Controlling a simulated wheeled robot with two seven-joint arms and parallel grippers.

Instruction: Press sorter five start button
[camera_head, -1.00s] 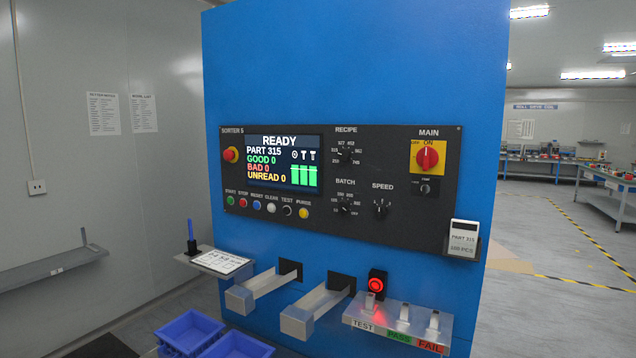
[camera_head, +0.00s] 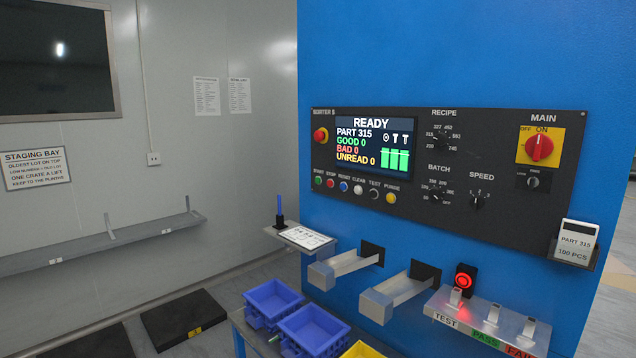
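The sorter five control panel (camera_head: 436,220) is a black plate on the blue cabinet (camera_head: 430,60). The green start button (camera_head: 318,181) is at the left end of the row of small buttons under the screen, beside the red stop button (camera_head: 331,183). The screen (camera_head: 376,144) reads READY, PART 315, with good, bad and unread all at 0. A red emergency knob (camera_head: 320,135) is left of the screen. The main switch (camera_head: 539,147) points to ON. Neither gripper shows in this view.
Two metal chutes (camera_head: 345,266) stick out below the panel, beside a small shelf with a paper (camera_head: 305,238). Blue bins (camera_head: 312,328) and a yellow bin (camera_head: 361,350) stand below. A test/pass/fail tray (camera_head: 480,322) juts out at lower right. A wall shelf (camera_head: 100,244) is at left.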

